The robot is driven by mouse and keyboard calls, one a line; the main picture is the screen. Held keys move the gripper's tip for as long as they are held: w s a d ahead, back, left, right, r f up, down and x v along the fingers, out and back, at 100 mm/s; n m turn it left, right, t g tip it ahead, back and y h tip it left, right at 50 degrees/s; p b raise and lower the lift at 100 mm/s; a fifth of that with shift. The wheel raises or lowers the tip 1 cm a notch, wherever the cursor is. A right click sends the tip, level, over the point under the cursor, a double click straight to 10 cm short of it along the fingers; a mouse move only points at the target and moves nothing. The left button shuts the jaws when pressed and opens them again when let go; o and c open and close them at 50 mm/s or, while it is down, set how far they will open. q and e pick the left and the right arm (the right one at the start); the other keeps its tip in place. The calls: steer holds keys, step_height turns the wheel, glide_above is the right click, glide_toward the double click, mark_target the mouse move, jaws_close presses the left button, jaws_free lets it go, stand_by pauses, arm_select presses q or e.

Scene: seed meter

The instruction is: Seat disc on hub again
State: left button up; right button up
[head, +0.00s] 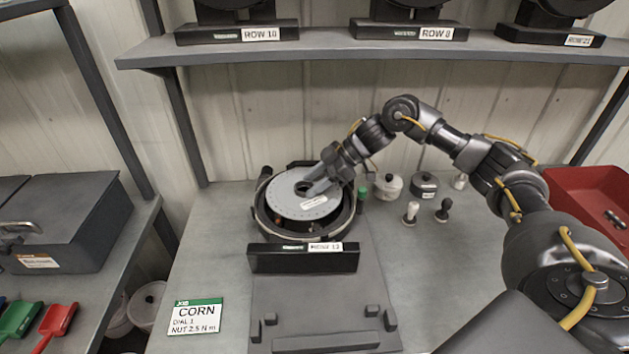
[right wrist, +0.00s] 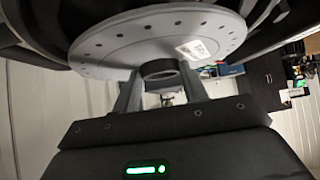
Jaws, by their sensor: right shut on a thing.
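The grey disc (head: 289,207) has a ring of small holes and a white label. In the head view it lies within the round black seed meter housing (head: 262,226); I cannot tell whether it touches the hub. My right gripper (head: 311,188) reaches in from the right and is shut on the disc near its centre. In the right wrist view the disc (right wrist: 120,48) spans the top, with a dark round collar (right wrist: 158,68) between the two fingers (right wrist: 160,95). The hub is not clearly visible. My left gripper is not in view.
The meter stands on a grey bench fixture (head: 300,290) with a labelled black front plate (head: 285,259). A CORN card (head: 195,318) lies front left; a red bin (head: 590,195) is far right.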

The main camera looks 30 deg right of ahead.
steer(key=shift+p, duration=0.35)
steer(key=shift+f, duration=0.75)
stand_by(1.1)
steer(key=shift+f, duration=0.3)
steer(key=shift+f, duration=0.25)
stand_by(0.4)
